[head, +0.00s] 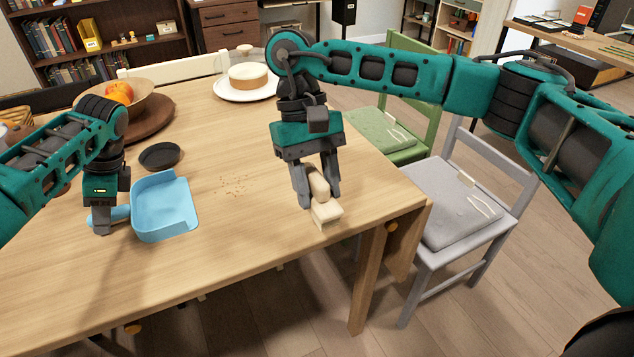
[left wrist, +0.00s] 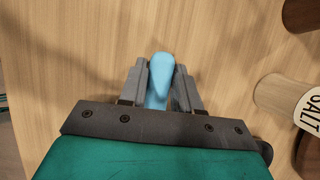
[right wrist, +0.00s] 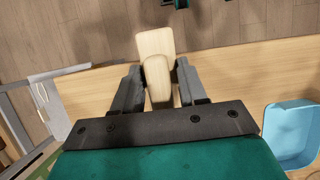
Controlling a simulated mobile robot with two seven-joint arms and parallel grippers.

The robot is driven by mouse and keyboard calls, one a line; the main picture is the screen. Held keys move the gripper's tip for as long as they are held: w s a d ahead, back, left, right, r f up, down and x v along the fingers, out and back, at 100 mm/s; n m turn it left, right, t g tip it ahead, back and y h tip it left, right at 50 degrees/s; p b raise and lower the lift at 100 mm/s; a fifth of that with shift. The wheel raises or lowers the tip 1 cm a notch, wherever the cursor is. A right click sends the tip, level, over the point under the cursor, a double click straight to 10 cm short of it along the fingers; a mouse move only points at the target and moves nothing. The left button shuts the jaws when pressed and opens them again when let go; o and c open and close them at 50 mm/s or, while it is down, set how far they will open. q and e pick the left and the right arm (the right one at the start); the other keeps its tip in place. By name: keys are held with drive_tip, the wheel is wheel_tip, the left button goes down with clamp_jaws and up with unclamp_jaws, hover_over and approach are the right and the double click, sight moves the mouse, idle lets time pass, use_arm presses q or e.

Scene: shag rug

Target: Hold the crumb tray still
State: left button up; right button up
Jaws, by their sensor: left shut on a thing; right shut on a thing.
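The blue crumb tray (head: 165,207) lies on the wooden table, its open side facing right toward a patch of crumbs (head: 235,186). My left gripper (head: 102,222) is shut on the tray's blue handle, which shows between its fingers in the left wrist view (left wrist: 158,82). In the right wrist view the tray (right wrist: 293,132) is at the right edge. My right gripper (head: 317,196) is shut on a pale wooden brush (head: 327,212) near the table's right front edge. The brush also shows between the fingers in the right wrist view (right wrist: 154,58). Its underside is hidden.
A dark round dish (head: 159,155) lies behind the tray. A bowl of fruit (head: 125,100) and a cake on a white plate (head: 248,82) stand farther back. A grey chair (head: 460,205) and a green chair (head: 385,135) stand to the right. The table around the crumbs is clear.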

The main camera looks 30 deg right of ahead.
use_arm(q)
clamp_jaws()
drive_tip(key=o, duration=1)
unclamp_jaws()
clamp_jaws()
